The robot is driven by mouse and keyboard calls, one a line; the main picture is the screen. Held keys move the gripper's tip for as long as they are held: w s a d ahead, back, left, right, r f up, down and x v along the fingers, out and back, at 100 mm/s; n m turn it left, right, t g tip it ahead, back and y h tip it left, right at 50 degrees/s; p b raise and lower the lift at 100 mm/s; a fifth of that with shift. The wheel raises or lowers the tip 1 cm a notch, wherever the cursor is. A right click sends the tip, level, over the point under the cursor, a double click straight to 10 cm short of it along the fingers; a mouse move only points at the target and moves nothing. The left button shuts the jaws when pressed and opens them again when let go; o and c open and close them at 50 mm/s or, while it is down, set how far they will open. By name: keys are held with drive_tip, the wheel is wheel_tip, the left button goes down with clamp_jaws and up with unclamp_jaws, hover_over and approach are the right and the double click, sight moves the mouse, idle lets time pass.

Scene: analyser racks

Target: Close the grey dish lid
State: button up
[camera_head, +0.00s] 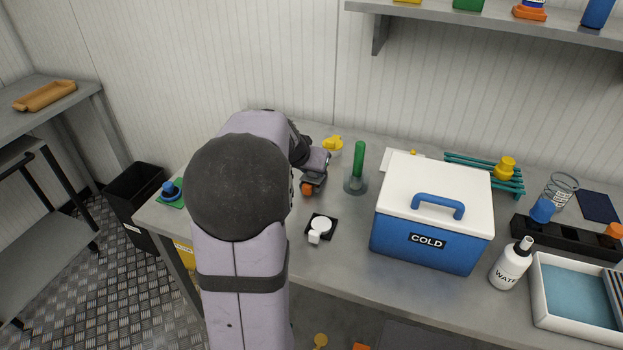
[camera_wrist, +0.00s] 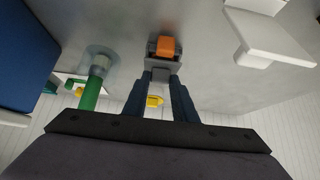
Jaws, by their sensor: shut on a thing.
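My gripper (camera_head: 313,178) is near the table's back left, left of the green stick. In the wrist view my gripper (camera_wrist: 164,66) is shut on a small orange block (camera_wrist: 165,46) with grey around it. The orange block also shows below the gripper in the head view (camera_head: 307,189). I cannot tell whether it belongs to a dish lid. A white round piece (camera_head: 321,223) with a small white block lies on a black square in front of my gripper. No grey dish is clearly recognisable; my arm hides part of the table.
A green stick (camera_head: 359,158) stands on a grey round base. A blue cooler (camera_head: 425,245) with a white lid stands to the right. A yellow object (camera_head: 333,143) lies behind my gripper. A white flat-topped piece (camera_wrist: 262,35) shows in the wrist view.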

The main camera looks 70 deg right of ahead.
drive_tip(key=shift+w+a+f+h+b, duration=0.15)
drive_tip(key=shift+f+h+b, duration=0.3)
drive_tip(key=shift+b, duration=2.15)
drive_tip(key=shift+s+a+f+h+b, duration=0.15)
drive_tip(key=shift+h+b, duration=0.4)
drive_tip(key=shift+b, duration=2.05)
drive_tip(key=shift+w+r, duration=0.1)
drive_tip(key=shift+r, duration=0.15)
drive_tip(key=o, duration=1.1)
drive_tip(key=shift+c, duration=0.2)
drive_tip(key=shift+a, duration=0.1)
drive_tip(key=v, duration=0.7)
